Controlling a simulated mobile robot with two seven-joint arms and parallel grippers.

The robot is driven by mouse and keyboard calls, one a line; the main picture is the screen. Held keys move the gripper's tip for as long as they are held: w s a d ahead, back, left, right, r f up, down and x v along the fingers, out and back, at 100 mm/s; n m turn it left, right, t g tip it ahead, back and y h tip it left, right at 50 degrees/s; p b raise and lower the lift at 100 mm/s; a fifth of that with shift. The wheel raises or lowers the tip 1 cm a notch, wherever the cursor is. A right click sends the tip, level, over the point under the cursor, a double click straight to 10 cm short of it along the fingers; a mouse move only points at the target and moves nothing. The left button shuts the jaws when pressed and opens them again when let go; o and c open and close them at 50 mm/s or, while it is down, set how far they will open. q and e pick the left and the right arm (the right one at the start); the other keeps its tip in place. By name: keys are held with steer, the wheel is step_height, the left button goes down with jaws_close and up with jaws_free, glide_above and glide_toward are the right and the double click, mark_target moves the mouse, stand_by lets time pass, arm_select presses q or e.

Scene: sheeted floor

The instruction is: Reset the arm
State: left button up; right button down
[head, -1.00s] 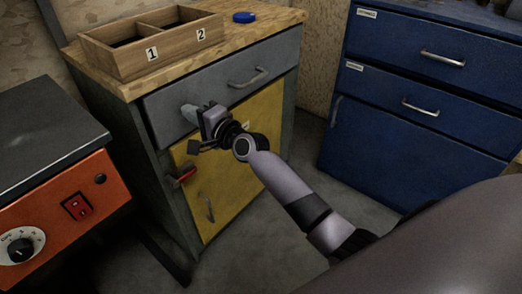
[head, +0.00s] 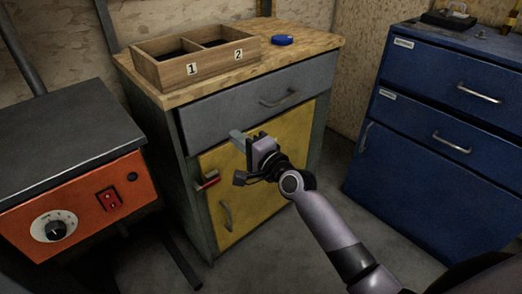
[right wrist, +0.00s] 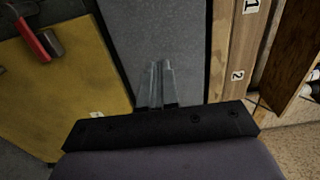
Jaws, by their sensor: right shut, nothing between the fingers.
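My right gripper (head: 238,136) is in the head view, in front of the cabinet's grey drawer (head: 255,100) and yellow door (head: 262,150). Its fingers are together and empty. In the right wrist view the shut fingers (right wrist: 157,82) point at the grey drawer front (right wrist: 150,30). I cannot tell the exact gap between fingertips and drawer. My left gripper is not in view.
A wooden box (head: 195,62) with compartments marked 1 and 2 and a blue round object (head: 282,40) sit on the cabinet top. A red handle (head: 209,181) is on the cabinet. An orange unit (head: 85,205) stands left, a blue drawer cabinet (head: 425,130) right.

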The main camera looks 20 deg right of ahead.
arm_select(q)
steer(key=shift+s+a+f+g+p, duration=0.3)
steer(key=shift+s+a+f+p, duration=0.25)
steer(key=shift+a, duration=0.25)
arm_select(e)
steer(key=v, duration=0.6)
steer(key=shift+s, duration=0.35)
steer(key=s+d+f+n+g+h, duration=0.1)
steer(key=s+f+n+g+h, duration=0.15)
steer(key=s+f+n, duration=0.8)
steer(key=s+d+f+n+g+h, duration=0.2)
steer(key=s+f+n+g, duration=0.4)
steer(key=s, duration=0.7)
arm_select(q)
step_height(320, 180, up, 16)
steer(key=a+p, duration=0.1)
steer(key=p, duration=1.8)
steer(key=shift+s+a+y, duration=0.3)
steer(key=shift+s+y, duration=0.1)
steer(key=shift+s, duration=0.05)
arm_select(e)
step_height(320, 180, up, 14)
steer(key=s+d+t, duration=0.1)
steer(key=t, duration=0.1)
steer(key=shift+s+d, duration=0.3)
steer(key=shift+d, duration=0.1)
